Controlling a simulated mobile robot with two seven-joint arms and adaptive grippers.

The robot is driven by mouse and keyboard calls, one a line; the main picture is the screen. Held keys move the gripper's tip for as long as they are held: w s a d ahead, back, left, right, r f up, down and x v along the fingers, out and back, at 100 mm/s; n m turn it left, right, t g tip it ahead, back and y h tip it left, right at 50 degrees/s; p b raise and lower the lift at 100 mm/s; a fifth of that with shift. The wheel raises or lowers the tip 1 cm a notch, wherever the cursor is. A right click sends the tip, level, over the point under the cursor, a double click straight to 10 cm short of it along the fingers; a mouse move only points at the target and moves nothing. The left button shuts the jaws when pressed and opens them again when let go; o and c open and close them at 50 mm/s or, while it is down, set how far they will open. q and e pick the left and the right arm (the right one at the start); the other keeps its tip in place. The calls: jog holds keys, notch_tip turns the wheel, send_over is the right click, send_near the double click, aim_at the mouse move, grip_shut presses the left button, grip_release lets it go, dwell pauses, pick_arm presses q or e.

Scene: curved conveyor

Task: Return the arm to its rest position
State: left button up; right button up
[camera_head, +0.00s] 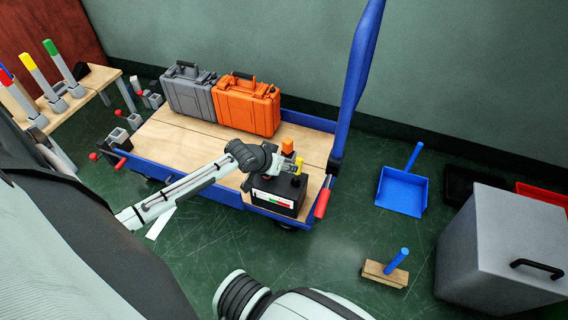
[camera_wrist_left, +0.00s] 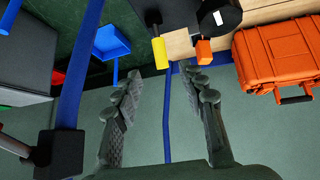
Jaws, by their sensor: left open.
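My left arm reaches in from the left over the blue cart (camera_head: 225,193). My left gripper (camera_head: 268,160) is above the cart's right part, by a black box (camera_head: 279,194) with a coloured label. In the left wrist view the gripper (camera_wrist_left: 162,82) has its two dark fingers spread apart, with nothing held between them. A yellow piece (camera_wrist_left: 160,53) and an orange block (camera_wrist_left: 203,51) show beyond the fingertips. Part of my right arm shows at the bottom of the head view; its gripper is not in view.
A grey case (camera_head: 188,92) and an orange case (camera_head: 246,105) stand on the cart. The cart's blue upright (camera_head: 357,80) rises right of my gripper. A blue dustpan (camera_head: 402,190), a brush (camera_head: 386,273) and a grey bin (camera_head: 490,250) are on the floor at right.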

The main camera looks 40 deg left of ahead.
dwell(0.3)
pick_arm(q)
jog(key=s+d+f+m+g, duration=0.1)
jog(key=s+d+f, duration=0.1)
jog(key=s, duration=0.5)
jog(key=s+d+f+g+y, duration=0.1)
jog(key=s+d+f+g, duration=0.1)
jog(key=s, duration=0.6)
jog(key=s+d+f+m+g, duration=0.1)
jog(key=s+d+f+g, duration=0.1)
jog(key=s+f, duration=0.2)
jog(key=s, duration=0.3)
jog(key=shift+s+d+m+y, duration=0.2)
jog(key=shift+s+m+y, duration=0.05)
jog(key=shift+m+y, duration=0.05)
jog(key=shift+d+f, duration=0.1)
jog(key=shift+f, duration=0.05)
jog(key=shift+c, duration=0.9)
